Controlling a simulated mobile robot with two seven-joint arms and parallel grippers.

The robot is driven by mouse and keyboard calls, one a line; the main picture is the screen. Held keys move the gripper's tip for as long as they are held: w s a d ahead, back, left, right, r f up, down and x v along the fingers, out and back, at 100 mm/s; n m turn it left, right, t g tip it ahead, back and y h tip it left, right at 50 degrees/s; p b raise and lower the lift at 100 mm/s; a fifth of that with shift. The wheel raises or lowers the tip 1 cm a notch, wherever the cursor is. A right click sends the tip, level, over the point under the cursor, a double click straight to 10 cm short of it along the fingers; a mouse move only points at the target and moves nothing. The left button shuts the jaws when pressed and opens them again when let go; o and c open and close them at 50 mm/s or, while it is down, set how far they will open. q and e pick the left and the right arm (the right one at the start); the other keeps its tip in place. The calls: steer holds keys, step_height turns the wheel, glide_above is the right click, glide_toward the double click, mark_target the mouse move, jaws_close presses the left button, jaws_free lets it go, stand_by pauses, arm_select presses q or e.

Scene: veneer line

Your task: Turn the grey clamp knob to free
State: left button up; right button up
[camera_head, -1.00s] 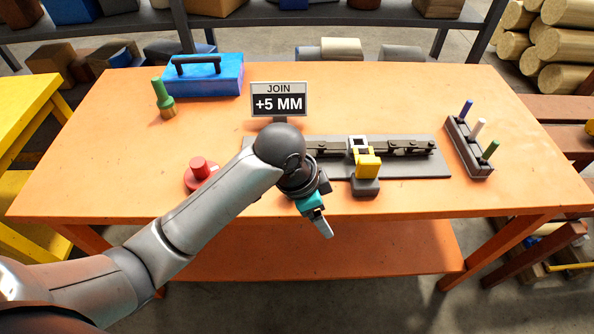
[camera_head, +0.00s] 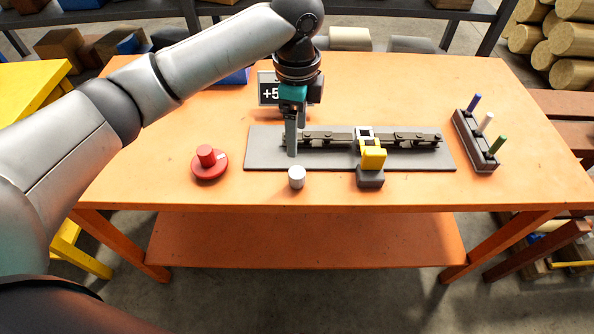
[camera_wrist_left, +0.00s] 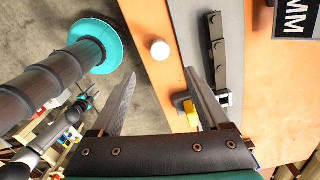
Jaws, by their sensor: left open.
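The grey clamp knob, a small pale grey cylinder (camera_head: 297,178), stands upright near the table's front edge, just in front of the grey board (camera_head: 268,156). In the left wrist view it shows as a round pale top (camera_wrist_left: 160,50). My left gripper (camera_head: 291,154) points down over the left end of the board, behind the knob in the head view. In the left wrist view its fingers (camera_wrist_left: 160,73) are spread, with nothing between them, and the knob lies beyond their tips. What looks like my right gripper (camera_wrist_left: 86,102) is small at lower left there; its jaws are unclear.
A red knob (camera_head: 207,160) stands left of the board. A yellow clamp (camera_head: 373,158) on a dark base stands at the board's front. A dark rack with coloured pegs (camera_head: 476,146) is at right. My arm partly hides the sign (camera_head: 267,90) and the blue box (camera_head: 233,77).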

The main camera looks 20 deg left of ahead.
mark_target(297, 172)
arm_select(q)
step_height(297, 172, down, 13)
steer(key=shift+f+b, duration=0.15)
steer(key=shift+b, duration=1.05)
steer(key=shift+c, duration=0.2)
jaws_close()
